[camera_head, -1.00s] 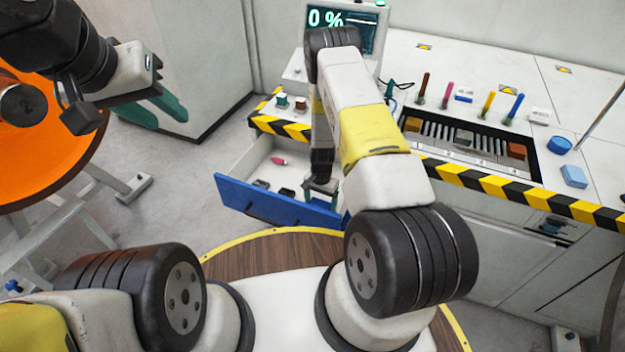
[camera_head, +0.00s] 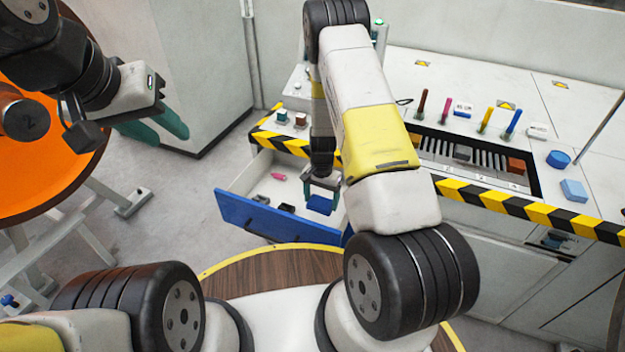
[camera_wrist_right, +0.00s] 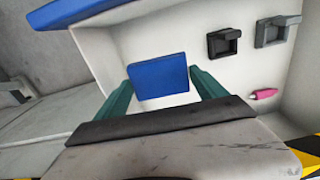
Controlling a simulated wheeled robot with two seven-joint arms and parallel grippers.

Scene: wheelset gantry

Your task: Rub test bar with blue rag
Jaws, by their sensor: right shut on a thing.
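The blue rag (camera_head: 319,205) is a flat blue piece held by my right gripper (camera_head: 321,190) in the open drawer area. In the right wrist view the rag (camera_wrist_right: 158,78) sits between the two green fingers of the right gripper (camera_wrist_right: 162,88), which is shut on it. My left gripper (camera_head: 168,128) is at the upper left, its green fingers apart and empty, over the floor. Which object is the test bar I cannot tell; a slotted rack (camera_head: 470,153) on the bench holds several bars.
The drawer (camera_head: 262,216) with a blue front holds a pink item (camera_wrist_right: 264,94) and dark clips (camera_wrist_right: 224,43). An orange round table (camera_head: 40,150) is at left.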

